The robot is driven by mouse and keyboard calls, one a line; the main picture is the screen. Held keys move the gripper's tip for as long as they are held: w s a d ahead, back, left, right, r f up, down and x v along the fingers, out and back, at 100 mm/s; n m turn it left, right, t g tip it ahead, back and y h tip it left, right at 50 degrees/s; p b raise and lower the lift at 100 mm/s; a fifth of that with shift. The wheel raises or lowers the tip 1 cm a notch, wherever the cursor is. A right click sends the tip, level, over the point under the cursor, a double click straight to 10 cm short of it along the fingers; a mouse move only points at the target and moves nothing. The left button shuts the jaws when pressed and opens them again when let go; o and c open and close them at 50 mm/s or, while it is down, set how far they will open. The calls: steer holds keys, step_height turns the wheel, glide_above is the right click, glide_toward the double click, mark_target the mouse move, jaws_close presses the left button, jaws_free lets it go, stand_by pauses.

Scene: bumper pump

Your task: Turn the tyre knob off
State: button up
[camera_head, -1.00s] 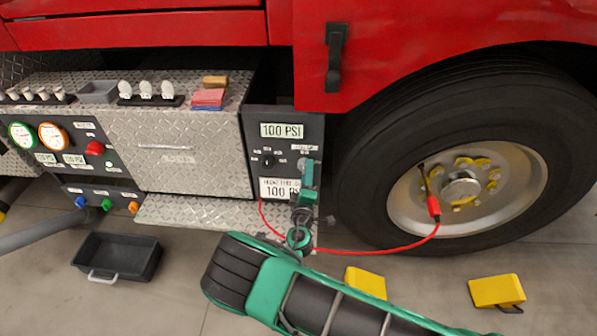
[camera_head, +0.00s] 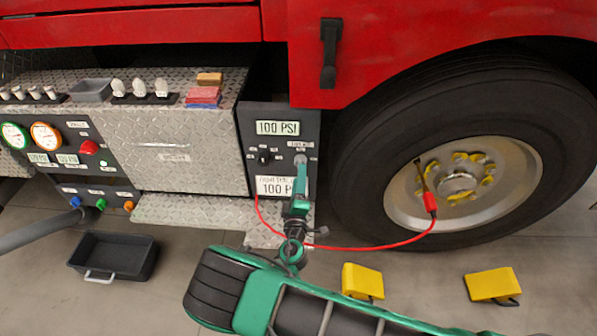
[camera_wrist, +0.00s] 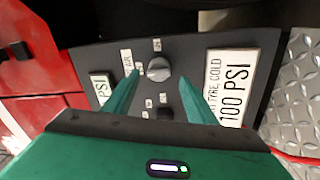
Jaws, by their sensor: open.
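The dark control panel (camera_head: 290,120) beside the tyre carries a black knob (camera_head: 264,156) on its left and a grey knob (camera_head: 300,159) on its right. The grey knob (camera_wrist: 158,67) shows large in the wrist view, with small labels around it; the black knob (camera_wrist: 165,113) sits lower. The labels are too small to tell which knob is the tyre knob. My gripper (camera_head: 300,170) is at the panel's right side, its fingers (camera_wrist: 159,80) open on either side of the grey knob in the picture. Whether they touch it cannot be told.
A "FRONT TYRE COLD 100 PSI" plate (camera_wrist: 230,85) is right of the fingers in the wrist view. A red hose (camera_head: 370,247) runs from below the panel to the wheel (camera_head: 463,185). A diamond-plate step (camera_head: 200,213), black tray (camera_head: 115,256) and yellow chocks (camera_head: 362,281) are nearby.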

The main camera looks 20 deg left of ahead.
steer(key=v, duration=0.6)
steer(key=shift+a+r, duration=0.1)
steer(key=shift+a, duration=0.05)
